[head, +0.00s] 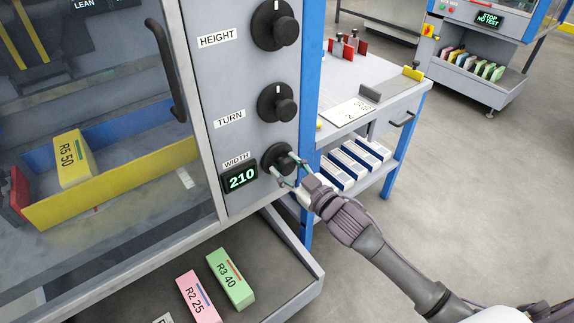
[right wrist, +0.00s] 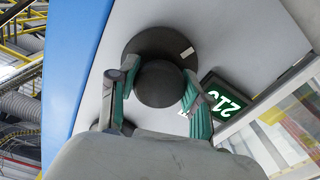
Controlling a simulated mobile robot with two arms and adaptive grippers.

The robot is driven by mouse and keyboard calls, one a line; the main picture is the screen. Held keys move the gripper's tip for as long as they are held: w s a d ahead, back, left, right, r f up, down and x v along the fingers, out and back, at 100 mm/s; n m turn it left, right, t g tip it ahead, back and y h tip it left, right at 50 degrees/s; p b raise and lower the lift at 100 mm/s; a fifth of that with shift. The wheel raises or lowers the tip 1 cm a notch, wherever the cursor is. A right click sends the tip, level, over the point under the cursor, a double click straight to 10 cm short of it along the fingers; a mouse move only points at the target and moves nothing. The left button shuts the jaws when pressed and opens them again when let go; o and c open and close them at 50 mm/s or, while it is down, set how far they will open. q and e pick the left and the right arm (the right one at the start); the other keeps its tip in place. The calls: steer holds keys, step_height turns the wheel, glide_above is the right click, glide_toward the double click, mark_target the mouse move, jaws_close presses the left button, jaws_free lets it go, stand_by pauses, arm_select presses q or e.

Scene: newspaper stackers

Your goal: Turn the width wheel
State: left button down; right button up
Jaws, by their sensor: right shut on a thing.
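My right gripper (head: 289,170) is at the wheel. In the right wrist view its two fingers (right wrist: 155,92) lie on either side of the wheel's round grip (right wrist: 159,84), shut on it. A pale mark shows on the wheel's black disc in that view. My left gripper is not in view.
The HEIGHT knob (head: 275,25) and TURN knob (head: 277,103) sit above on the same panel. A door handle (head: 166,70) is to the left. An open drawer (head: 300,295) with coloured blocks juts out below.

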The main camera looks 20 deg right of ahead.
steer(key=o, duration=1.2)
steer(key=shift+c, duration=0.2)
steer(key=v, duration=1.2)
